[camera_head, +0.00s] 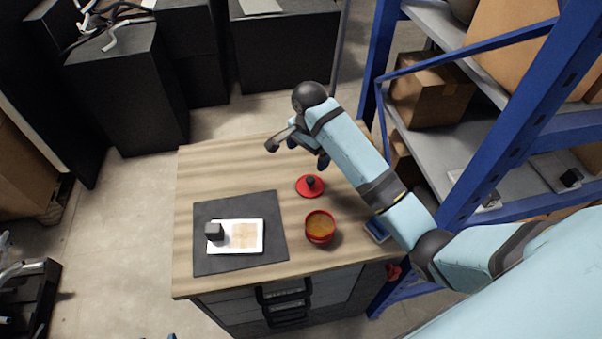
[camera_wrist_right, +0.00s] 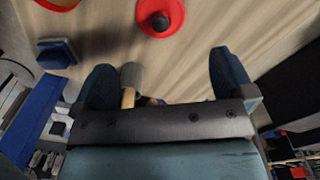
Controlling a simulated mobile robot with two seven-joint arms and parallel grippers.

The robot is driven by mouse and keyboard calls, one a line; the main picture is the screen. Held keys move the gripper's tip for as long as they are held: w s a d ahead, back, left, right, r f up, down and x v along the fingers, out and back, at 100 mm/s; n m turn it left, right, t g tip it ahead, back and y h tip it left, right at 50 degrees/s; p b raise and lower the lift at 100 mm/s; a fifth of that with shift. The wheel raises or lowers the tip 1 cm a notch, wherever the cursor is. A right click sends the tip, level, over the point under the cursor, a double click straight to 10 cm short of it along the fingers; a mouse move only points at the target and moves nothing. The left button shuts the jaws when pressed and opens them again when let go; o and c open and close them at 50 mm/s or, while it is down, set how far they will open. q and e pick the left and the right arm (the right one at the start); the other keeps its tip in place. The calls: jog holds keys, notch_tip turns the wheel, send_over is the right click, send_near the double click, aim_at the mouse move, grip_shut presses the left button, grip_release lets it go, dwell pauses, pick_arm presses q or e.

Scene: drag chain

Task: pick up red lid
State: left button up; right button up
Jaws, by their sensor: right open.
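The red lid (camera_head: 303,191) lies flat on the wooden table, with a black knob on top. It also shows in the right wrist view (camera_wrist_right: 175,26), cut off by the top edge, beyond the fingertips. My right gripper (camera_head: 308,152) is over the back of the table, behind the lid and apart from it. In the right wrist view its two dark blue fingers (camera_wrist_right: 165,82) are wide apart and do not hold the lid. The red pot (camera_head: 320,238), with orange-brown contents, stands uncovered in front of the lid. My left gripper is not in view.
A mallet-like tool (camera_head: 272,145) with a grey head is close to my right gripper. A dark mat (camera_head: 210,264) bears a white tray (camera_head: 252,250) with a black block. A blue object (camera_head: 377,229) lies right of the pot. Blue shelving (camera_head: 532,100) stands at the right.

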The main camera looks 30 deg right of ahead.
aim_at(309, 180)
jog(key=f, duration=0.2)
jog(key=shift+s+f, duration=0.35)
notch_tip(309, 180, down, 4)
jog(key=shift+w+d+f+p, duration=0.1)
jog(key=shift+f+p, duration=0.15)
jog(key=shift+p, duration=0.1)
jog(key=shift+f, duration=0.9)
jog(key=f, duration=0.1)
jog(key=f+p, duration=0.1)
jog(key=f, duration=0.1)
jog(key=shift+w+d+f, duration=0.1)
jog(key=shift+w+f, duration=0.1)
jog(key=shift+f, duration=0.45)
jog(key=shift+c, duration=0.2)
jog(key=c, duration=0.6)
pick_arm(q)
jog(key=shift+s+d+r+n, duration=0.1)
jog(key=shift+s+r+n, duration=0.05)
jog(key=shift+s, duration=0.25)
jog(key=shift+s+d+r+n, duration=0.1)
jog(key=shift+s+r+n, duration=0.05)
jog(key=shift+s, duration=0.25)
